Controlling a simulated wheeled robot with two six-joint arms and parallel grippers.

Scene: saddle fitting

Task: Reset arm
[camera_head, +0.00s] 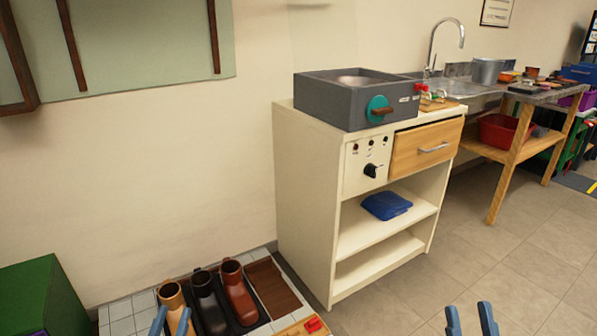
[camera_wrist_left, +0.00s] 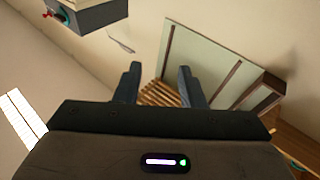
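My left gripper (camera_head: 171,322) shows at the bottom left of the head view, with only its blue fingertips in the picture. The fingertips stand apart in front of the boot-shaped items. In the left wrist view my left gripper (camera_wrist_left: 158,76) is open, with nothing between its two fingers. My right gripper (camera_head: 470,319) shows at the bottom right of the head view, its blue fingertips apart over the bare tiled floor. Nothing shows between them. The rest of both arms is out of the head view.
Several boot-shaped items (camera_head: 207,301) stand on a tiled surface (camera_head: 122,310) near my left gripper. A cream cabinet (camera_head: 307,205) with a grey box (camera_head: 345,98) stands ahead. A green box (camera_head: 42,297) is at the left. The floor (camera_head: 440,285) at right is clear.

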